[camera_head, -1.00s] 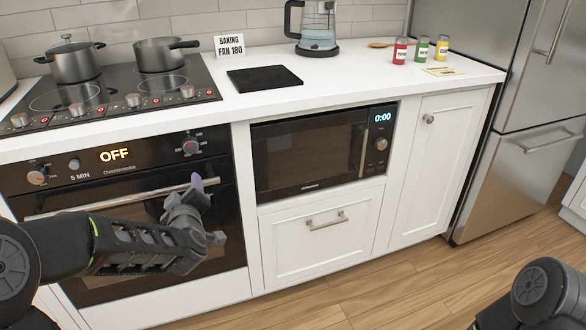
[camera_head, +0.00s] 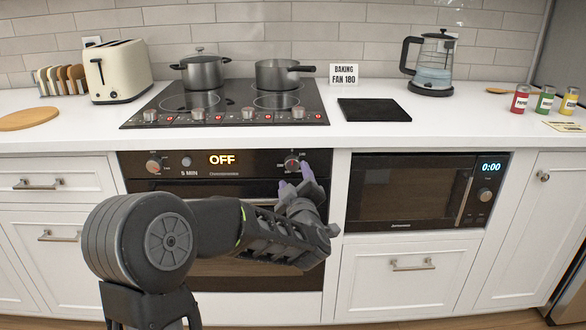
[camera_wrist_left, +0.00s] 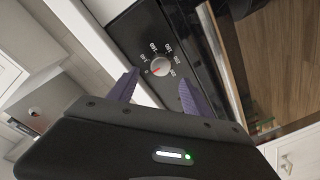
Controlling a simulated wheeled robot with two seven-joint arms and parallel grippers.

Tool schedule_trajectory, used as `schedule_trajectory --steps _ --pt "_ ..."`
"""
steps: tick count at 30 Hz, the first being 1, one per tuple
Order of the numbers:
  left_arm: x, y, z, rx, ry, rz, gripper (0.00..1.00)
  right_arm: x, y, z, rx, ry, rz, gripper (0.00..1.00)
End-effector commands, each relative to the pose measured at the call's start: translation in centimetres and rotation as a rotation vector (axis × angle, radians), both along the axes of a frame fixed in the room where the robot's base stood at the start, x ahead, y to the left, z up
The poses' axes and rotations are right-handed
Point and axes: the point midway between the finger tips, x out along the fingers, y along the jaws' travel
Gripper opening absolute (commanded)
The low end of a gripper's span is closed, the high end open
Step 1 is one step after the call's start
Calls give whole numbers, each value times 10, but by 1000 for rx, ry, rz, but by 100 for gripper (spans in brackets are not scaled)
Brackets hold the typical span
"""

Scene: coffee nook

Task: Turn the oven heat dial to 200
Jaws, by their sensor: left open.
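The oven (camera_head: 250,291) is set under the counter, with a dark control panel and a display reading OFF. The heat dial (camera_head: 291,164) is the round knob at the right of the panel. In the left wrist view the dial (camera_wrist_left: 160,66) shows a silver face with a red mark and numbers around it, too small to read surely. My left gripper (camera_head: 294,178) is open just in front of and below the dial. In the left wrist view its purple fingertips (camera_wrist_left: 156,84) are spread, with the dial ahead between them, apparently untouched. My right gripper is not seen.
A second knob (camera_head: 154,165) and a small button (camera_head: 186,161) are at the panel's left. The hob (camera_head: 228,117) with pots is above. A microwave (camera_head: 412,192) is at right. A sign (camera_head: 343,74) reads BAKING FAN 180. The oven handle bar (camera_wrist_left: 222,65) runs close beside my left gripper.

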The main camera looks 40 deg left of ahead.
Motion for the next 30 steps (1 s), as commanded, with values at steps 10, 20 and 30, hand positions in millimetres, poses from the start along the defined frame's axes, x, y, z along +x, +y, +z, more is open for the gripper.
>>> schedule_trajectory --steps 10,20,30 --pt "38 34 -1 0 -1 1 58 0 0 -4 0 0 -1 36" --pt "45 40 0 0 1 -1 58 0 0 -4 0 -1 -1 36" --pt "45 40 0 0 0 -1 35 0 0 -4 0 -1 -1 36"
